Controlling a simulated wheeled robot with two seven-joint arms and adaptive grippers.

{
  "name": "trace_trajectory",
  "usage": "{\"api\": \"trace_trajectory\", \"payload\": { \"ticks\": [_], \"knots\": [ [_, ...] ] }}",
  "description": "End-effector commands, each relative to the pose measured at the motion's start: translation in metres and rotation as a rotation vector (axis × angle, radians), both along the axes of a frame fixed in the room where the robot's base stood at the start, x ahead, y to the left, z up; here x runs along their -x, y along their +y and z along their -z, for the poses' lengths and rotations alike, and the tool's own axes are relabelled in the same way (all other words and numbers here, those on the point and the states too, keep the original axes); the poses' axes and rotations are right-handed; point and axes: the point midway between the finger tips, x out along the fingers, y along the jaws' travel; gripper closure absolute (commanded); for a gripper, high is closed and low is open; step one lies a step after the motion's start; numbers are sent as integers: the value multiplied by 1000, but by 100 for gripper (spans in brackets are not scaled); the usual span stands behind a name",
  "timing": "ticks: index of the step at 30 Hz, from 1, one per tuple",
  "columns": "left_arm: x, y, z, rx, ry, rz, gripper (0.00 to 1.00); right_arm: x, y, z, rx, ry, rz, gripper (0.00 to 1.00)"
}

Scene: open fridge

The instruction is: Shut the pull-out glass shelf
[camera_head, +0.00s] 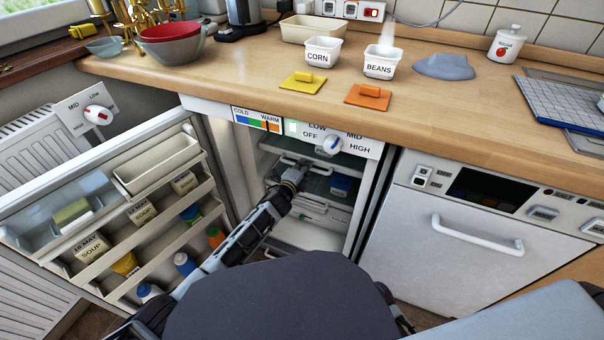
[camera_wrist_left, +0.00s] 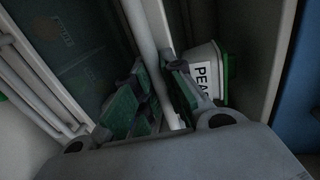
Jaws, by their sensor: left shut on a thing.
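The fridge (camera_head: 352,200) stands open below the worktop. The pull-out glass shelf (camera_head: 318,167) shows as a dark, greenish pane inside, partly hidden by my left gripper (camera_head: 296,170). In the left wrist view the pane (camera_wrist_left: 75,55) lies at the left. My left gripper (camera_wrist_left: 156,72) is shut on a pale bar (camera_wrist_left: 148,42), which looks like the shelf's front rail or handle, between its green-padded fingers. How far the shelf is pulled out is hard to tell. My right gripper is out of view.
The fridge door (camera_head: 75,240) swings wide to the left, its racks filled with cartons and bottles. A white tub marked PEAS (camera_wrist_left: 205,78) sits right beside the fingers. A dishwasher (camera_head: 455,235) stands right of the fridge. The worktop (camera_head: 450,105) overhangs the opening.

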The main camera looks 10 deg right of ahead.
Motion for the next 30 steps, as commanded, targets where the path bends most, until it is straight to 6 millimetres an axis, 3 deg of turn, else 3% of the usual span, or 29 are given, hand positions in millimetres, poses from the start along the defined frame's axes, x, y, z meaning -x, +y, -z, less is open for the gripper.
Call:
{"api": "trace_trajectory", "payload": {
  "ticks": [5,6,10,30],
  "knots": [
    [-1,2,2,-2,2,-3,100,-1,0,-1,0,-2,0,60],
    [-1,2,2,-2,2,-3,84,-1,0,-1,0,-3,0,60],
    [-1,1,1,-2,2,-2,67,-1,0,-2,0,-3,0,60],
    [5,6,-1,-2,0,-2,67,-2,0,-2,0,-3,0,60]
  ]
}}
